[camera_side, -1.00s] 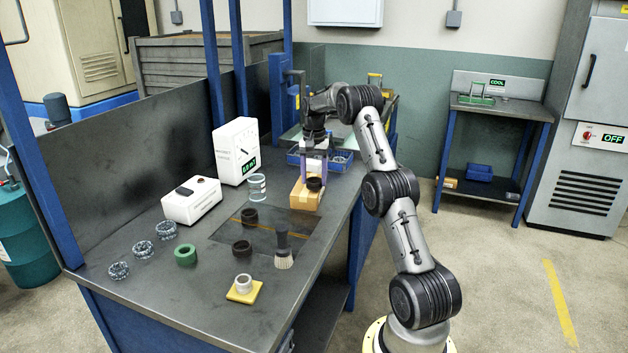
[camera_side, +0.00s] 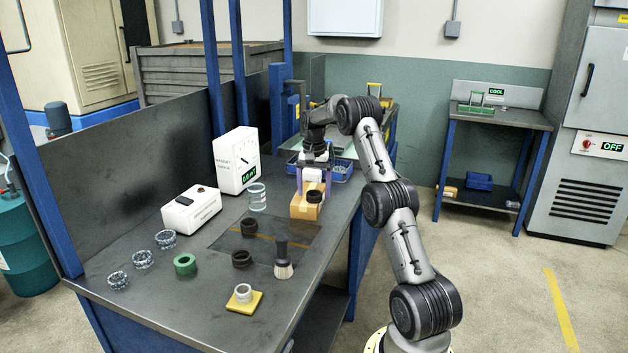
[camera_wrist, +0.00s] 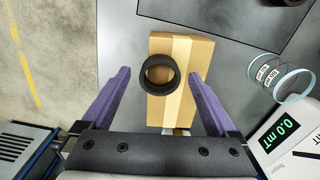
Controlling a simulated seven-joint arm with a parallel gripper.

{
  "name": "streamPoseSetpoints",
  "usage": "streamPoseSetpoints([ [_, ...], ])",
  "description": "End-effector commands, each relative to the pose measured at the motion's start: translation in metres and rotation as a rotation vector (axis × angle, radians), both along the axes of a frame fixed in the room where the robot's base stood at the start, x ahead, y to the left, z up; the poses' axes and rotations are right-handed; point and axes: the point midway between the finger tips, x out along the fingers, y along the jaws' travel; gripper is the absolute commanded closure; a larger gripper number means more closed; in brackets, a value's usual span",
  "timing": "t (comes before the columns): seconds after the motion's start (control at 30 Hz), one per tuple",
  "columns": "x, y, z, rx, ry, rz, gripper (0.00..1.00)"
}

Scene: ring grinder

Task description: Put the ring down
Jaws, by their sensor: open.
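A black ring (camera_wrist: 160,75) lies on a cardboard box (camera_wrist: 184,105), over its pale tape strip. My gripper (camera_wrist: 158,73) is open. Its purple fingers stand on either side of the ring and box, with clear gaps between each finger and the ring. In the side view my gripper (camera_side: 314,188) is low over the box. How far the fingertips are above the table I cannot tell.
A clear labelled cylinder (camera_side: 257,197) and a white gauge reading 0.0 mT (camera_side: 236,160) stand left of the box. Two black rings, a green ring (camera_side: 185,264), a brush (camera_side: 282,260) and a yellow pad with a pale ring (camera_side: 243,302) are nearer. A blue bin (camera_side: 340,172) is behind.

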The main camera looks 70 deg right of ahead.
Motion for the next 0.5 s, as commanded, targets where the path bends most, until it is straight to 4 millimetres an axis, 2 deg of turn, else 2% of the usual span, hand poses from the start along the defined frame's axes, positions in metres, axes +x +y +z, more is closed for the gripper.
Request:
streamPoseSetpoints([
  [0.17, 0.001, -0.001, 0.025, -0.005, -0.004, 0.000, 0.06],
  [0.5, 0.001, -0.001, 0.094, -0.005, -0.004, 0.000, 0.06],
])
